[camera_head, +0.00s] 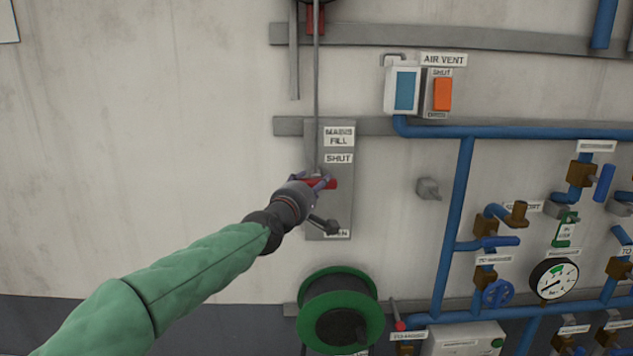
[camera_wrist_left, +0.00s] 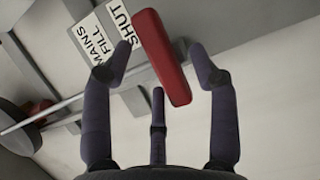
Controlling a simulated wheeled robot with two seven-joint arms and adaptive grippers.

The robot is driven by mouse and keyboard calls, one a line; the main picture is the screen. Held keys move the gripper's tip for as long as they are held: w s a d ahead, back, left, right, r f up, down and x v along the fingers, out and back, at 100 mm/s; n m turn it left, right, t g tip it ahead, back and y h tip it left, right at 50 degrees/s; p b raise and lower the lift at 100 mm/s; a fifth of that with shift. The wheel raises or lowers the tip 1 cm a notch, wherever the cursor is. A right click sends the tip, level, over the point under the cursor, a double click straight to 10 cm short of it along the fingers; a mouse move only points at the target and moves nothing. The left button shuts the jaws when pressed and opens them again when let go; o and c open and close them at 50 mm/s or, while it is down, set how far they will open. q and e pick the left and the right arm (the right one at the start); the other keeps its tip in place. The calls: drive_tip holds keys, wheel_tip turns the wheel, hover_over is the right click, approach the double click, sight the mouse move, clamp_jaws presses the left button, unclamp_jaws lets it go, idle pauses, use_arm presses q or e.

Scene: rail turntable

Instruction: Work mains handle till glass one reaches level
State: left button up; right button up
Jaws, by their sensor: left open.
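The red mains handle (camera_head: 331,183) sits on a grey wall plate (camera_head: 340,208) labelled MAINS FILL, with SHUT above and a partly covered label at the bottom. My left gripper (camera_head: 319,182) is at the handle in the head view. In the left wrist view the red handle (camera_wrist_left: 162,57) lies slantwise between the spread fingers of my left gripper (camera_wrist_left: 165,65). The fingers are open, and I cannot tell whether any touches it. I cannot pick out glass one or its level in either view. My right gripper is not in view.
A green hose reel (camera_head: 341,308) is mounted below the plate. Blue pipes, valves and a round gauge (camera_head: 553,280) crowd the right side. The air vent box (camera_head: 403,90) and orange switch (camera_head: 442,95) are upper right. Bare wall lies left.

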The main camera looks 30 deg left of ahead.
use_arm(q)
drive_tip(key=shift+w+a, duration=0.25)
drive_tip(key=shift+w, duration=1.05)
clamp_jaws()
wheel_tip(320, 180, down, 3)
drive_tip(key=b, duration=0.3)
unclamp_jaws()
